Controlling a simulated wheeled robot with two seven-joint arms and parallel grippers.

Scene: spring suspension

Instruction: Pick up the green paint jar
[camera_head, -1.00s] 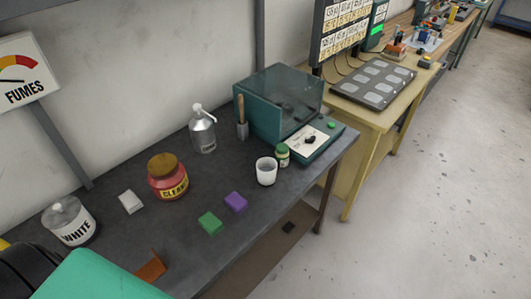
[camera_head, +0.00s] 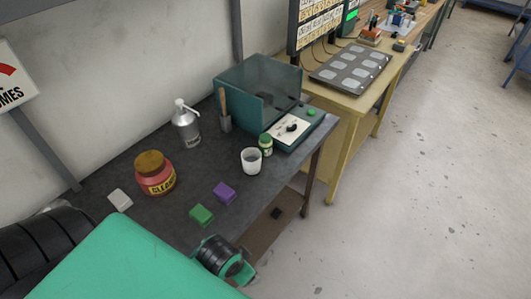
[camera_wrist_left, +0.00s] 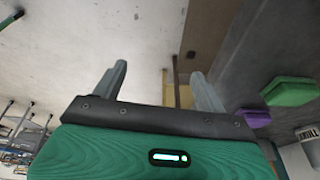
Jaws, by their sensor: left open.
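The green paint jar (camera_head: 265,144) is a small jar with a green lid and a pale label. It stands upright on the dark table, next to a white cup (camera_head: 251,161) and in front of the teal machine. My left arm comes in from the lower left in the head view, ending at the table's front edge, well short of the jar. In the left wrist view my left gripper (camera_wrist_left: 161,84) is open, with nothing between its two grey fingers. I cannot make out the jar in that view. My right gripper is not in view.
A green block (camera_head: 201,215) and a purple block (camera_head: 224,193) lie near the table's front edge. Open floor lies to the right.

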